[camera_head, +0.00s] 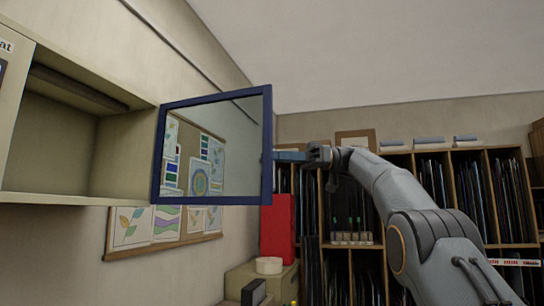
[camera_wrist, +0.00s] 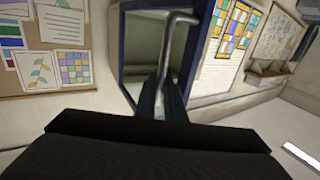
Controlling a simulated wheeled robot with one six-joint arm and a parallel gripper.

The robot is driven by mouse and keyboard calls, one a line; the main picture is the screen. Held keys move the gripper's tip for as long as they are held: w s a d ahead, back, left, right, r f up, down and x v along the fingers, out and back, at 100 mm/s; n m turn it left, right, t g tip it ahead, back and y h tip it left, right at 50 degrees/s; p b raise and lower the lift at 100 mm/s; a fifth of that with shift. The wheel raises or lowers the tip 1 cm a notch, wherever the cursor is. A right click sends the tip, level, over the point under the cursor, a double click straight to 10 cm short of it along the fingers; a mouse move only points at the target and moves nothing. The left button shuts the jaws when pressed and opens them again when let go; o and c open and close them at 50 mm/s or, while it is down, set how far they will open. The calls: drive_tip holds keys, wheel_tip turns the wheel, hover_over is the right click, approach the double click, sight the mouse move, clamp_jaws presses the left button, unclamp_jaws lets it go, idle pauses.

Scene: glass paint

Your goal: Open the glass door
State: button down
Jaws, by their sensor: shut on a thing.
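The glass door (camera_head: 215,148) has a dark blue frame and a see-through pane. It stands swung out from the beige wall cabinet (camera_head: 125,160) on the left, whose empty inside shows. In the wrist view, the door frame (camera_wrist: 118,50) surrounds the pane, and a bent grey metal handle (camera_wrist: 177,50) runs down between my dark fingertips. My gripper (camera_head: 291,156) is at the door's right edge, away from the cabinet; it also shows in the wrist view (camera_wrist: 162,102), shut on the handle. The handle's lower end is hidden by the fingers.
Shelves of upright glass sheets (camera_head: 470,190) stand behind my arm on the right. A red box (camera_head: 278,228) and a white roll (camera_head: 269,265) are below the door. A pinboard with drawings (camera_head: 130,245) hangs on the wall below the cabinet.

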drive_tip(key=c, duration=1.8)
unclamp_jaws()
drive_tip(key=shift+c, duration=0.2)
drive_tip(key=shift+w+d, duration=0.1)
drive_tip(key=p+v, duration=0.7)
drive_tip(key=shift+d, duration=0.3)
